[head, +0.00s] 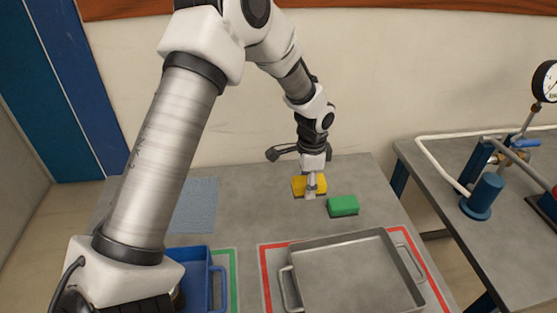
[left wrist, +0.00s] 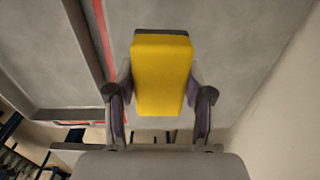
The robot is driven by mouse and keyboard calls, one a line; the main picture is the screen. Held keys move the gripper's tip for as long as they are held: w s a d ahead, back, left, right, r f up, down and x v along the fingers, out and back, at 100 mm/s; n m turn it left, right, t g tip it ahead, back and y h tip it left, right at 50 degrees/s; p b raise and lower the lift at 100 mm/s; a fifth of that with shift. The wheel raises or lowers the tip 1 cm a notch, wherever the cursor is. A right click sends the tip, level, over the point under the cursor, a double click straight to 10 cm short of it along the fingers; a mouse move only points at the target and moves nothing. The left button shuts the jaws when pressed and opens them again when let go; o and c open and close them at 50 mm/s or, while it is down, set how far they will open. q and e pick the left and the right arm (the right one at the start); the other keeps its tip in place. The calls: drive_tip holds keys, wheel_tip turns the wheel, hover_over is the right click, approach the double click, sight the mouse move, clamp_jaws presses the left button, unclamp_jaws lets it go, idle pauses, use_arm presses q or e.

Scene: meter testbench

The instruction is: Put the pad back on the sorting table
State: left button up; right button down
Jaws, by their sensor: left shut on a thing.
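My left gripper (head: 311,180) points down over the back part of the grey sorting table (head: 255,215). It is shut on a yellow pad (head: 298,186), which shows on both sides of the fingers. In the left wrist view the yellow pad (left wrist: 162,75) sits between the two fingers, with a dark layer along its far end. The pad is at or close above the table top; I cannot tell whether it touches. A green pad (head: 343,205) lies on the table just to the right and nearer. My right gripper is not in view.
A grey metal tray (head: 350,238) stands in a red-outlined area at the front right. A blue bin (head: 217,280) stands in a green outline at the front left. A blue cloth-like mat (head: 197,203) lies behind it. A bench with a gauge and pipes (head: 480,205) stands right.

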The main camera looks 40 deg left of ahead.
sight(305, 214)
use_arm(q)
wheel_tip(305, 214, down, 9)
drive_tip(key=shift+f+p, duration=0.1)
drive_tip(key=shift+p, duration=0.55)
drive_tip(key=shift+w+f, duration=0.1)
drive_tip(key=shift+w, duration=0.05)
drive_tip(key=shift+f, duration=0.2)
drive_tip(key=o, duration=1)
wheel_tip(305, 214, up, 12)
drive_tip(key=shift+d+r+b, duration=0.1)
drive_tip(key=shift+r+b, duration=0.15)
drive_tip(key=shift+b, duration=0.7)
